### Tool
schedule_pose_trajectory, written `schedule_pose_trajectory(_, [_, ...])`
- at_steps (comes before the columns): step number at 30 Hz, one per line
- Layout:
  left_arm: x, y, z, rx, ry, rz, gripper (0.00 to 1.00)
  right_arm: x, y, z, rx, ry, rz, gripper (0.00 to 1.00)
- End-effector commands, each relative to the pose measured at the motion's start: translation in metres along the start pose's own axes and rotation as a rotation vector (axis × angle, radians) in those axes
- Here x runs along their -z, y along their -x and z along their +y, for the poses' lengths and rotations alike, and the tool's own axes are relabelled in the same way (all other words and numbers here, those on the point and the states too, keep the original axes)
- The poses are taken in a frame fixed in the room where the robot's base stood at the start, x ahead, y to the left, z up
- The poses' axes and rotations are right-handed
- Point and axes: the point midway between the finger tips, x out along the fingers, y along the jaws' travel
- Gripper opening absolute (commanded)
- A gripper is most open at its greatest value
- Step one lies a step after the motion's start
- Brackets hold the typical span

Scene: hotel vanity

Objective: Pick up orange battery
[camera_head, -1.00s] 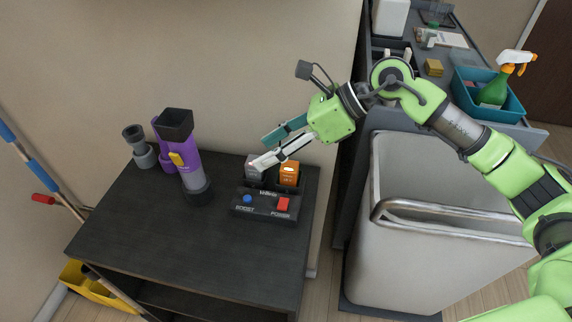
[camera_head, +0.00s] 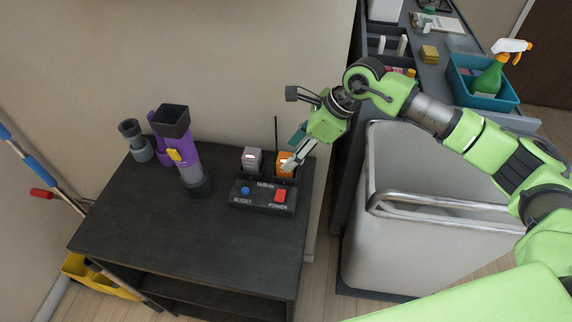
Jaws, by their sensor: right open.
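The orange battery (camera_head: 284,161) stands in the right slot of a black charger (camera_head: 262,198) on the dark table. A grey battery (camera_head: 252,158) stands beside it in the left slot. My right gripper (camera_head: 289,154) is open, its fingers pointing down at the orange battery and covering part of its right side. I cannot tell whether the fingers touch it. My left gripper is not in view.
A purple vacuum (camera_head: 187,158) and a grey attachment (camera_head: 136,142) stand at the table's back left. The dark table (camera_head: 170,240) is clear in front. A light bin (camera_head: 430,230) with a metal handle stands to the right. A teal caddy (camera_head: 480,92) holds a green spray bottle (camera_head: 489,78).

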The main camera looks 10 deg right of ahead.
Motion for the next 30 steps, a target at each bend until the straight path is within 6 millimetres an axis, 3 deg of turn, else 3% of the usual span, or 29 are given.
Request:
schedule_pose_trajectory(3, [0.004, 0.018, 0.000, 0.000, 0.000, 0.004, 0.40, -0.001, -0.016, -0.001, -0.005, -0.002, 0.002, 0.50])
schedule_pose_trajectory(7, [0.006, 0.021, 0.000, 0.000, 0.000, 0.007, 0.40, 0.000, -0.034, -0.002, -0.003, -0.001, 0.001, 0.50])
schedule_pose_trajectory(16, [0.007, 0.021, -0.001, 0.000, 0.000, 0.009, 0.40, 0.002, -0.043, -0.002, 0.000, -0.001, 0.001, 0.50])
schedule_pose_trajectory(17, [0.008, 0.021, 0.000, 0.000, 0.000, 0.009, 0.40, 0.002, -0.042, -0.002, 0.000, -0.001, 0.001, 0.47])
schedule_pose_trajectory(22, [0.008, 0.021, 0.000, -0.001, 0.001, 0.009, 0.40, 0.002, -0.042, -0.003, 0.000, -0.001, 0.001, 0.03])
schedule_pose_trajectory(30, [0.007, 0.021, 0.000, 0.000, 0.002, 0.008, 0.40, 0.001, -0.041, -0.003, 0.001, 0.000, -0.001, 0.02])
